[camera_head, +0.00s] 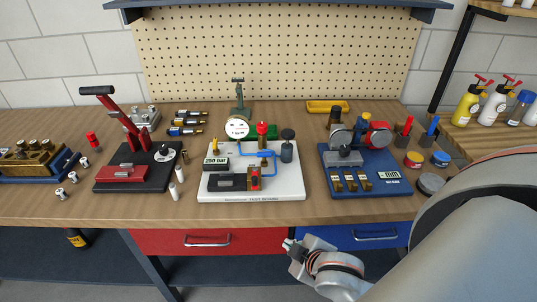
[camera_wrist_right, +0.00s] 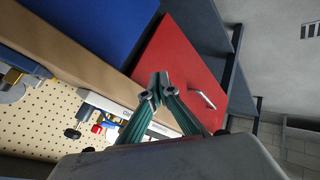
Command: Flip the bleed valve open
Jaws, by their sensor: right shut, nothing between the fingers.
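The white test board (camera_head: 285,190) lies mid-bench in the head view. It carries a round gauge (camera_head: 237,128), a red-topped fitting (camera_head: 262,131), a small yellow fitting (camera_head: 215,146), blue tubing and a red-and-brass block (camera_head: 254,176). I cannot tell which part is the bleed valve. Its display (camera_head: 216,161) appears to read 250 bar. My right gripper (camera_head: 288,243) is in front of and below the bench edge, clear of the board. The right wrist view shows its green fingers (camera_wrist_right: 158,82) shut and empty, with part of the board (camera_wrist_right: 100,105) behind. My left gripper is out of view.
A black press with a red lever (camera_head: 123,173) stands left of the board. A blue fixture (camera_head: 366,183) stands right of it. A red drawer (camera_head: 200,241) and a blue drawer (camera_head: 370,235) are below. My right arm covers the lower right. Loose bottles stand at the far right.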

